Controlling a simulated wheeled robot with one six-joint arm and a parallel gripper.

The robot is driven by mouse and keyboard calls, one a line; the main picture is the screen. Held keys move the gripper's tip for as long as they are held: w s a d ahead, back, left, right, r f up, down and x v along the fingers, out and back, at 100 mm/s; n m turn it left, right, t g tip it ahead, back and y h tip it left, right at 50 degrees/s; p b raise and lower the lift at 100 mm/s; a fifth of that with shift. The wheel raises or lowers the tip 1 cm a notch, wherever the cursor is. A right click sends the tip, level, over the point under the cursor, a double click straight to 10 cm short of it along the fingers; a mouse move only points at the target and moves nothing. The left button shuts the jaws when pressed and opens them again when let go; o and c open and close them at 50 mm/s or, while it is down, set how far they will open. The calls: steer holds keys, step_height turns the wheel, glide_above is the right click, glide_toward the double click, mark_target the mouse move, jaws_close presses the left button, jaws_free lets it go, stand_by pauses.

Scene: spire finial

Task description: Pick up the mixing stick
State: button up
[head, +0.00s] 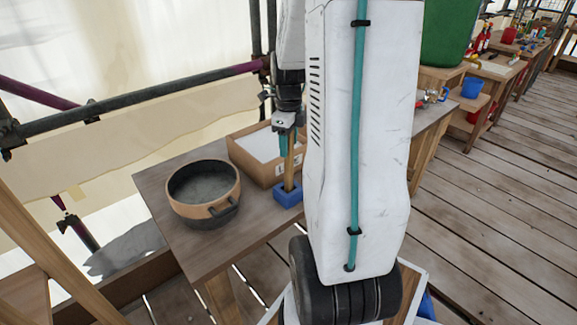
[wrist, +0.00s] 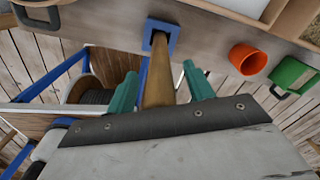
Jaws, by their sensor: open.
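The mixing stick (head: 289,172) is a wooden rod standing upright in a blue square holder (head: 288,194) on the wooden table. My gripper (head: 287,150) points down around the stick's upper part. In the wrist view the stick (wrist: 159,80) lies between the two teal fingers of my gripper (wrist: 160,80), with gaps visible on both sides. The fingers are open. The blue holder (wrist: 161,32) shows beyond the fingertips. My arm hides part of the table to the right of the stick in the head view.
A brown and black pot (head: 203,193) stands left of the holder. A cardboard box (head: 240,152) stands just behind it. An orange cup (wrist: 248,58) and a green mug (wrist: 292,75) are right of the stick in the wrist view. Scaffold poles run behind the table.

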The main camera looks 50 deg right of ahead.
jaws_close()
